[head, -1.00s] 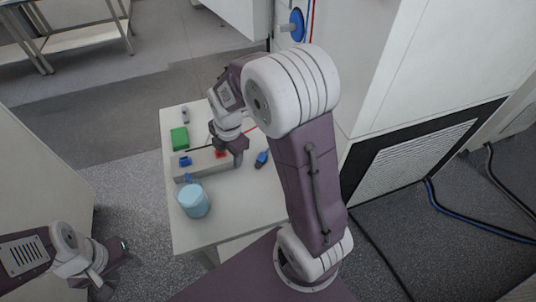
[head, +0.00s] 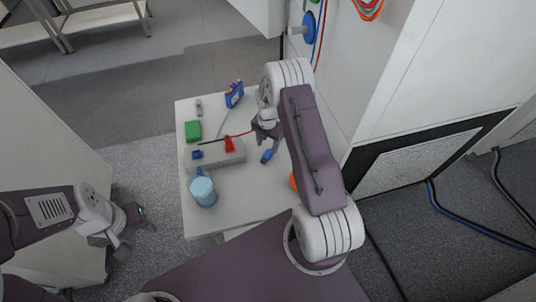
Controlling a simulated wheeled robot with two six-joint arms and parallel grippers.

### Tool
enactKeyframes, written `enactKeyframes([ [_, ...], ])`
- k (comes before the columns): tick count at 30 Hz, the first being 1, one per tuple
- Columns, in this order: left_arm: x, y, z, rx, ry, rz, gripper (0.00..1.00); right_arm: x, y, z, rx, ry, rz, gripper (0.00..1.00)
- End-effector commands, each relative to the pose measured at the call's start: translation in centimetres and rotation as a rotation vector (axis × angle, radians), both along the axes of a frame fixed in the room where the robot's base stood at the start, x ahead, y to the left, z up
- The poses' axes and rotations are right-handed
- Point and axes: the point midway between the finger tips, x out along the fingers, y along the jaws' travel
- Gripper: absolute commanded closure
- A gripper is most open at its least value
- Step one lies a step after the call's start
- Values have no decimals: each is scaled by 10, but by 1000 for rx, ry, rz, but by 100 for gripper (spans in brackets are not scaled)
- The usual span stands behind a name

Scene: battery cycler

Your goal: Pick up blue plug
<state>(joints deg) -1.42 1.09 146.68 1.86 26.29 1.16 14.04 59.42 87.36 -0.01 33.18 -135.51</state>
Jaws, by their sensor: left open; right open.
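The blue plug (head: 267,156) lies on the white table, right of the grey block. A second small blue piece (head: 197,154) sits at the left end of the grey block (head: 215,157); a red piece (head: 229,144) with a red lead is at its right end. My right gripper (head: 265,138) is open and empty, just behind and above the blue plug. Whether it touches the plug cannot be told. My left gripper (head: 137,220) is open and empty, off the table's left side.
On the white table (head: 250,200) are a green box (head: 193,131), a light-blue cup (head: 203,191), a blue handheld device (head: 234,94) and a small grey item (head: 199,107). A white cabinet (head: 390,60) stands close on the right. The table's front middle is clear.

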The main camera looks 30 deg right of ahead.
Motion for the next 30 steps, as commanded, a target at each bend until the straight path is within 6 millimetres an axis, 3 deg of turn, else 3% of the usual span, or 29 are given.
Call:
enactKeyframes([
  [5,0,0,17,0,0,0,58,-7,2,-27,2,6,0,47],
  [9,0,0,16,0,0,0,58,-6,2,-47,1,2,0,47],
  [16,0,0,15,0,0,0,58,-5,2,-50,0,0,0,47],
  [21,0,0,15,0,0,0,58,-5,2,-50,0,0,0,95],
  [22,0,0,15,0,0,0,58,-5,2,-50,0,0,0,100],
  [30,0,0,15,0,0,0,58,-5,2,-49,0,0,0,100],
])
